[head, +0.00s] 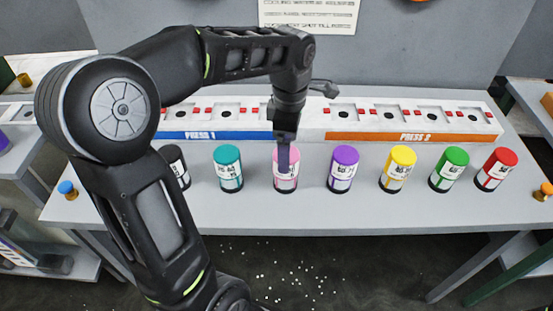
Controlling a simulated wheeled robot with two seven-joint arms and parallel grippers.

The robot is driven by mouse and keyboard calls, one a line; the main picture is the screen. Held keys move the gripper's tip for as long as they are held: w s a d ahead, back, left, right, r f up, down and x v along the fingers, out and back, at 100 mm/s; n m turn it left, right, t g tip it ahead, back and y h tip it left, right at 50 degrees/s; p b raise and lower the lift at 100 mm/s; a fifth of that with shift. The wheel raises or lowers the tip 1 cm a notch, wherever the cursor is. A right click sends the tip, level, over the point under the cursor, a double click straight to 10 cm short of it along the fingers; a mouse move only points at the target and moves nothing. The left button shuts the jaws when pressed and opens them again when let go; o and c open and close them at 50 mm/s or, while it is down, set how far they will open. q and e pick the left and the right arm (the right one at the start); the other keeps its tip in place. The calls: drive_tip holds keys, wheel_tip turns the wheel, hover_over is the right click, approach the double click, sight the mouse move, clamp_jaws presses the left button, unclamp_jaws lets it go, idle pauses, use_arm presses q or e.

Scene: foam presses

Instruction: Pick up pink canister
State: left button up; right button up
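The pink canister (286,178) stands upright on the table, third from the left in a row of canisters. My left arm reaches in from the left and its gripper (284,160) points down at the pink canister. A dark finger overlaps the canister's top and upper front. The fingers are seen edge-on, so I cannot tell whether they grip it or are only around or in front of it. My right gripper is not in view.
Black (176,167) and teal (228,168) canisters stand to the left; purple (343,169), yellow (398,169), green (449,170) and red (496,170) ones to the right. Behind are the blue PRESS 1 (200,135) and orange PRESS 2 (370,137) panels. The table's front strip (330,216) is clear.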

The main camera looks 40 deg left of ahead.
use_arm(q)
drive_tip(key=shift+f, duration=1.35)
drive_tip(key=shift+f, duration=0.1)
wheel_tip(320, 180, down, 5)
drive_tip(key=shift+a+p, duration=0.15)
drive_tip(key=shift+p, duration=0.75)
drive_tip(key=c, duration=1.7)
